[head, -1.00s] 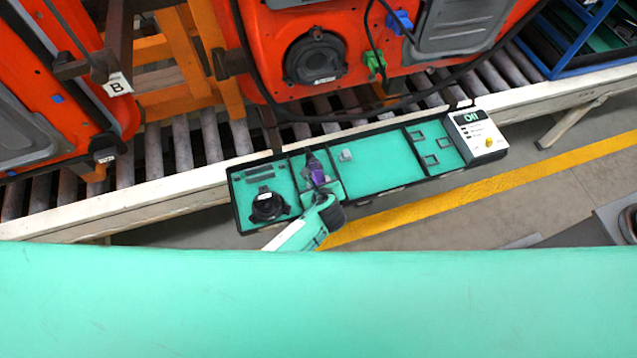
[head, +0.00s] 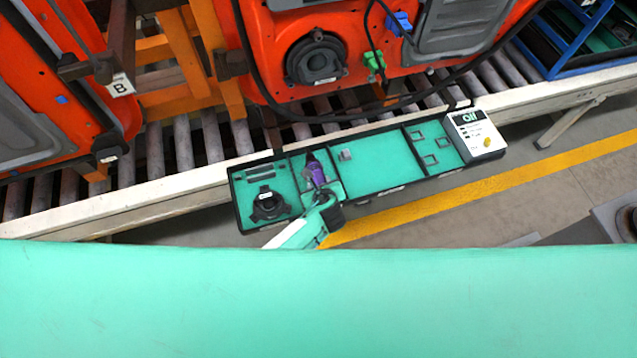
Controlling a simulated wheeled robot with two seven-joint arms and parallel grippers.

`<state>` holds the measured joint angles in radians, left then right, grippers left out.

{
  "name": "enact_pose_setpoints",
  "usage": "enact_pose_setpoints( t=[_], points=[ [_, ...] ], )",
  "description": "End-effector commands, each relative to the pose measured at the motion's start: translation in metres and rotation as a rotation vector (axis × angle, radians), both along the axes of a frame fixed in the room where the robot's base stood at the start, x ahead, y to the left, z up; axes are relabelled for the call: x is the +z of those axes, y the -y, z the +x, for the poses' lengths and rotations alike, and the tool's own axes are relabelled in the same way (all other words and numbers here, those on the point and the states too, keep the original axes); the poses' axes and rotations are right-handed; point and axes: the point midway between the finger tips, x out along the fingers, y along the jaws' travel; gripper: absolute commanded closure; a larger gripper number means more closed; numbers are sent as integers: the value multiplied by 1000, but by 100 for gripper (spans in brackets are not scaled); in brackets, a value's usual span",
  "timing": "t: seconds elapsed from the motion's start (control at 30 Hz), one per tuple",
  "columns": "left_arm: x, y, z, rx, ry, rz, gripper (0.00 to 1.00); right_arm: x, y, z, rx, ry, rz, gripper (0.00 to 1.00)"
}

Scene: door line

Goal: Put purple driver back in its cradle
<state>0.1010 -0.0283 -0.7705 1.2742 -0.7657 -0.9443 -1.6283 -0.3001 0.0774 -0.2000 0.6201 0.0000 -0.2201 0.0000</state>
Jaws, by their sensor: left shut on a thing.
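The purple driver (head: 317,171) is in the narrow second compartment from the left of the black-edged tray (head: 375,178). My left gripper (head: 323,188) is at the driver's near end and shut on it. The gripper and its wrist cover part of that compartment, so I cannot tell how the driver sits against its cradle. My right gripper is not in view.
A black ring part (head: 268,204) lies in the tray's left compartment. A white box with a yellow knob (head: 477,133) is at the tray's right end. Orange doors (head: 385,40) hang close behind the tray, above the roller conveyor (head: 183,146). A cable loops near them.

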Motion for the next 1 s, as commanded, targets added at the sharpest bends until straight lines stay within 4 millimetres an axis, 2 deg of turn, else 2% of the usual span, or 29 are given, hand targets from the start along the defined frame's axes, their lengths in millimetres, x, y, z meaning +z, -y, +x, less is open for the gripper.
enact_pose_setpoints(
  t=[0.03, 0.1, 0.13, 0.23, 0.53, 0.87, 1.0],
  points=[
    [-8, 11, -10, -15, -19, -15, 100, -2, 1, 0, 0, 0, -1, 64],
    [-8, 11, -10, -15, -19, -15, 100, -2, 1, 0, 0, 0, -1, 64],
    [-9, 11, -10, -15, -19, -15, 55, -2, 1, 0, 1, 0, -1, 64],
    [-8, 10, -10, -14, -18, -14, 36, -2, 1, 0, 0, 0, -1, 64],
    [-9, 5, -10, -8, -19, -8, 36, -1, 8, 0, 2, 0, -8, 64],
    [-10, 2, -10, -5, -22, -2, 36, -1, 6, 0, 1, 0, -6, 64],
    [-4, 3, -16, -5, -20, -2, 36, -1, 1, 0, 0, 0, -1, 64]
  ],
)
